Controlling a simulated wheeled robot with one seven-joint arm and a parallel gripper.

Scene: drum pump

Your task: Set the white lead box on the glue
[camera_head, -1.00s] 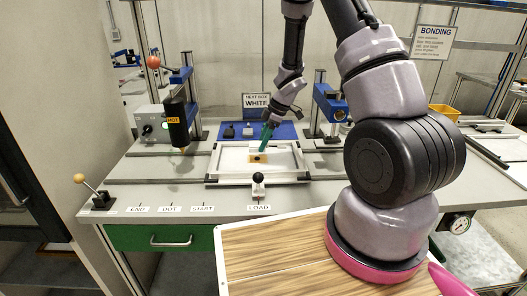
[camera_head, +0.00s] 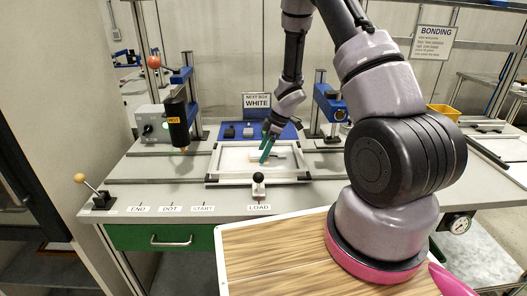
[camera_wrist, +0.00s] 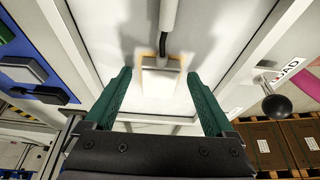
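My gripper (camera_head: 264,160) has two green fingers and is over the framed area at the box. In the wrist view my gripper (camera_wrist: 162,73) is open, with the box between the lines of its fingers and nothing gripped. Fingers partly hide the box in the head view.
A blue mat (camera_head: 288,131) with a light and a dark block lies behind the white frame (camera_head: 215,178). A black-knobbed lever (camera_head: 258,181) stands in front by LOAD. A HOT tool (camera_head: 177,122) is at left, a blue press (camera_head: 329,103) at right.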

